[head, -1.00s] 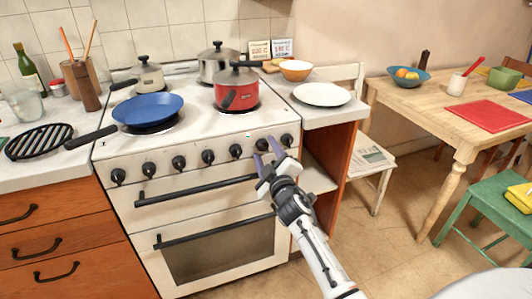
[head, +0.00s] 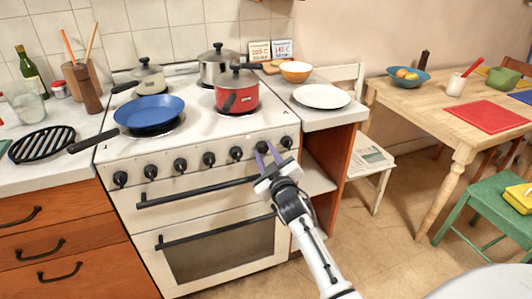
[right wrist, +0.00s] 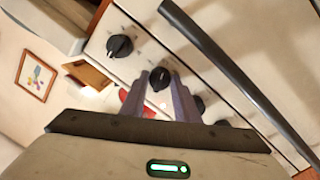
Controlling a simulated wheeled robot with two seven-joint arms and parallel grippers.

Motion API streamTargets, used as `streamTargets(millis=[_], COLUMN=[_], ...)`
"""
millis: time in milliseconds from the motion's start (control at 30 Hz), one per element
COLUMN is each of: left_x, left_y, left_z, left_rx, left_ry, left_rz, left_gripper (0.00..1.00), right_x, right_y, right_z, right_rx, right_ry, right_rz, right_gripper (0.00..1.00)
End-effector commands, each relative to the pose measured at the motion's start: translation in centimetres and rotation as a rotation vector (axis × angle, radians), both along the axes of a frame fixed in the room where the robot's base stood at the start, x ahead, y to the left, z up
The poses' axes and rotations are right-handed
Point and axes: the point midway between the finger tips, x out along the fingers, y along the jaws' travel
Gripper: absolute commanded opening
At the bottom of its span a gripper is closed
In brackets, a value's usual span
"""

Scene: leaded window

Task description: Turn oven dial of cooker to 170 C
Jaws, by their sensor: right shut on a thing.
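The white cooker (head: 150,222) stands at centre left, with a row of black dials along its front panel. My right gripper (head: 267,149) reaches up to this row from below. Its purple-grey fingers are shut on the dial second from the right (head: 262,146). In the right wrist view, this dial (right wrist: 160,78) shows between the fingertips, a pale mark on its face. Its scale figures are too small to read, so I cannot tell its setting. A neighbouring dial (right wrist: 119,46) is clear of the fingers. My left gripper is out of view.
A black oven handle (head: 195,190) runs just below the dials. A blue pan (head: 148,110) and a red pot (head: 240,92) stand on the hob; the pan's handle juts over the front left.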

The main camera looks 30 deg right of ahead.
Motion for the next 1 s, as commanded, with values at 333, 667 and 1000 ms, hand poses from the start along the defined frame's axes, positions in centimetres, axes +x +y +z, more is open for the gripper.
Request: streamTargets(millis=[333,667,1000], left_x=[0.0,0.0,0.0], left_y=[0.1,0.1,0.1], left_z=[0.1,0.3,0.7], left_rx=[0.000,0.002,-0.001], left_ry=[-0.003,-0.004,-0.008], left_rz=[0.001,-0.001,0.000], left_gripper=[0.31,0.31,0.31], right_x=[0.0,-1.1,-6.2], right_y=[0.0,0.4,2.1], right_z=[0.0,0.0,0.2], right_rx=[-0.002,-0.003,-0.001], right_ry=[0.001,0.001,0.000], right_rz=[0.000,0.001,0.000], right_gripper=[0.47,0.47,0.47])
